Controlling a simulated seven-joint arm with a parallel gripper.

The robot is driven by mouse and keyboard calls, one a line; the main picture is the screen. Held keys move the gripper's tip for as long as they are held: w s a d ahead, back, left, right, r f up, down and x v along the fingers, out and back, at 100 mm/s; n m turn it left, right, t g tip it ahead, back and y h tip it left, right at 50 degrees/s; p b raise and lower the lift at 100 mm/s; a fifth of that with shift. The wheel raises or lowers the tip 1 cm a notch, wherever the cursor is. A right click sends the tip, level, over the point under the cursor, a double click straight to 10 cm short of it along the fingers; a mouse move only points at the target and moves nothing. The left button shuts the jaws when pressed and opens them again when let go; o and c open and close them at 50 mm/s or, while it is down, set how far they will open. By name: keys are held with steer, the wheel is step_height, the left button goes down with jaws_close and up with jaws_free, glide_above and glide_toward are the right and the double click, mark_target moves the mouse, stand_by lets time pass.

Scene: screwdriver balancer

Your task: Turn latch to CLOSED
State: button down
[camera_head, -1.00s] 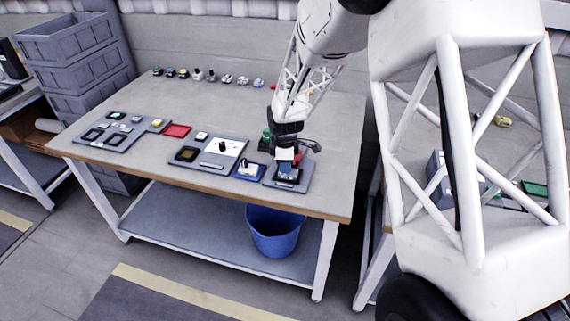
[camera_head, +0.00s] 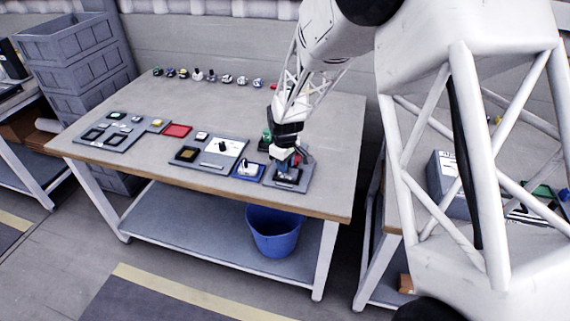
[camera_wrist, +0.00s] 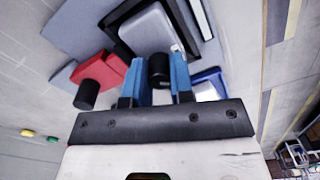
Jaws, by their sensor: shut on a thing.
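My gripper (camera_head: 286,166) is over the grey panel (camera_head: 284,184) at the right end of the row near the table's front edge. In the wrist view, the two blue fingers of my gripper (camera_wrist: 160,82) are on either side of a black knob (camera_wrist: 158,66), which I take to be the latch handle, and are shut on it. A grey plate in a dark frame (camera_wrist: 150,32) lies just beyond the knob. The fingers partly hide the knob and its base. I cannot read any OPEN or CLOSED marking.
A red block (camera_wrist: 100,68) with a black knob (camera_wrist: 87,95) is close to the left of my fingers in the wrist view. A blue base with a white part (camera_head: 248,169) is just left of the panel. A blue bin (camera_head: 273,232) stands below the table.

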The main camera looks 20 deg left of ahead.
steer(key=m, duration=0.5)
steer(key=shift+m, duration=0.3)
steer(key=m, duration=0.4)
steer(key=shift+m, duration=0.4)
steer(key=c, duration=1)
jaws_free()
steer(key=shift+r, duration=3.9)
